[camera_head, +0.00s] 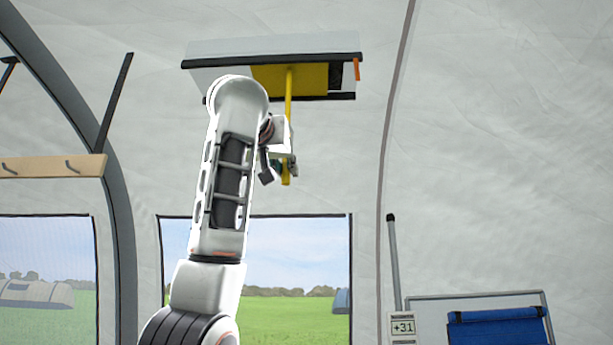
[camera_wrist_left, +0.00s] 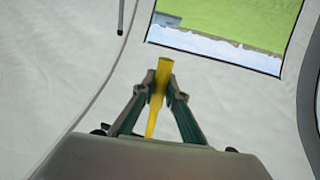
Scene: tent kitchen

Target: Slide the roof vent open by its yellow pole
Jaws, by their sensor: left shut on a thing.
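The roof vent (camera_head: 225,48) is set in the tent roof at the upper middle of the head view, a pale panel in a dark frame. A yellow plate (camera_head: 310,79) covers part of its opening, and a dark gap shows to the plate's right. The yellow pole (camera_head: 289,96) hangs down from the plate. My left gripper (camera_head: 286,167) is at the pole's lower part, partly hidden by my arm. In the left wrist view its two fingers (camera_wrist_left: 160,92) are shut on the yellow pole (camera_wrist_left: 161,72). My right gripper is not in view.
An orange tab (camera_head: 357,69) hangs at the vent's right end. A wooden rail with hooks (camera_head: 50,166) is at the left. The space right of the pole looks clear.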

